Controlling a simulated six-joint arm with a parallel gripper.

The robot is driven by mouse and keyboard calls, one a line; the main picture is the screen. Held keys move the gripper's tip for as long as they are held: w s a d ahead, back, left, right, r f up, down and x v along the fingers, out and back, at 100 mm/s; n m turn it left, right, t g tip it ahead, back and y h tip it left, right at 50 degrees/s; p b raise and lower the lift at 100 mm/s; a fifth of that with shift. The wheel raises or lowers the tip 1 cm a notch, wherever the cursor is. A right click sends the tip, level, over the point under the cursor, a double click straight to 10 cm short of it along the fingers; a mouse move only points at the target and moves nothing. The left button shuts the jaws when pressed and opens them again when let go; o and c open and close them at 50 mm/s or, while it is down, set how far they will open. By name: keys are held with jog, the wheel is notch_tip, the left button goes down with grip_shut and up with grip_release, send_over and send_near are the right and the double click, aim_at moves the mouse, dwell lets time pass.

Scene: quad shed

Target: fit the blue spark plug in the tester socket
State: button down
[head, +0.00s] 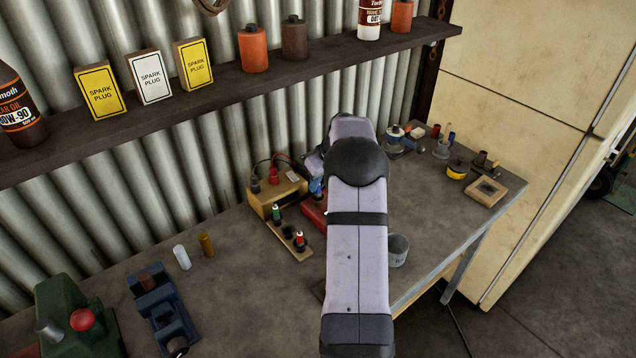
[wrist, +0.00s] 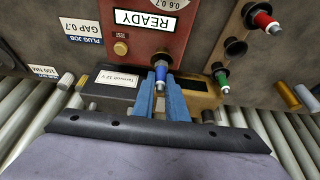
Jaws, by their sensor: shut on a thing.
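In the wrist view my gripper (wrist: 161,85) is shut on the blue spark plug (wrist: 160,73). The plug's far end meets the dark round tester socket (wrist: 163,56) on the red tester panel (wrist: 135,38); I cannot tell how deep it sits. The panel bears a READY label.
A wooden rack (head: 289,243) holds a green plug (head: 277,213) and a red plug (head: 299,239). A yellow box (head: 264,202) with terminals stands behind. A grey cup (head: 398,249) is right of my arm.

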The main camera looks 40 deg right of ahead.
jog(key=shift+f+b, duration=0.45)
jog(key=shift+f, duration=0.15)
dwell(0.5)
jog(key=c, duration=1.3)
grip_release()
jog(key=shift+r, duration=0.1)
jog(key=shift+r+p, duration=2.25)
jog(key=shift+r, duration=1.2)
jog(key=shift+a, duration=0.1)
